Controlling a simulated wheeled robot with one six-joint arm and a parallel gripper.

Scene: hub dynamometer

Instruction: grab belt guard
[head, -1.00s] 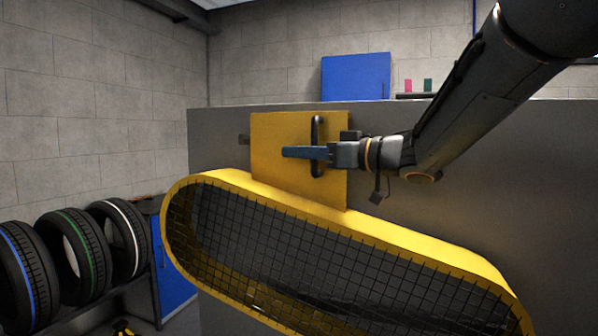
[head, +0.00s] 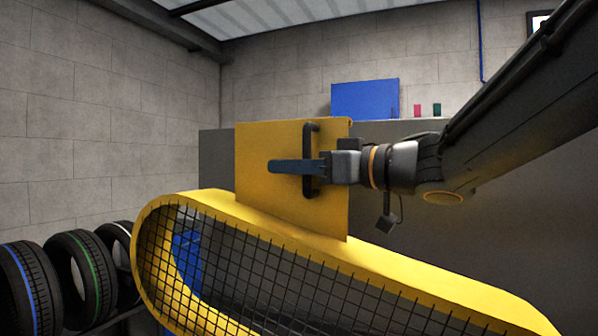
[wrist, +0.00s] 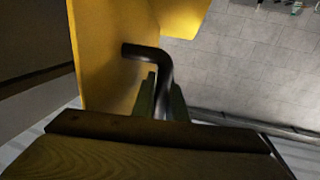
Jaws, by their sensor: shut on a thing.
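The belt guard (head: 210,200) is a long yellow frame with black wire mesh and a flat yellow plate on top. A black vertical bar handle (head: 309,133) is fixed to that plate. My gripper (head: 295,167) is shut on the handle, its fingers reaching across it from the right. In the wrist view the black handle (wrist: 148,53) bends from the yellow plate (wrist: 92,50) down between my fingers (wrist: 162,98). The guard tilts down to the right in the head view, and its lower right end is cut off.
A large grey panel (head: 500,240) stands behind the guard. Several tyres (head: 78,275) sit on a rack at the lower left. A blue box (head: 365,99) and small pink and green items (head: 427,110) are at the back.

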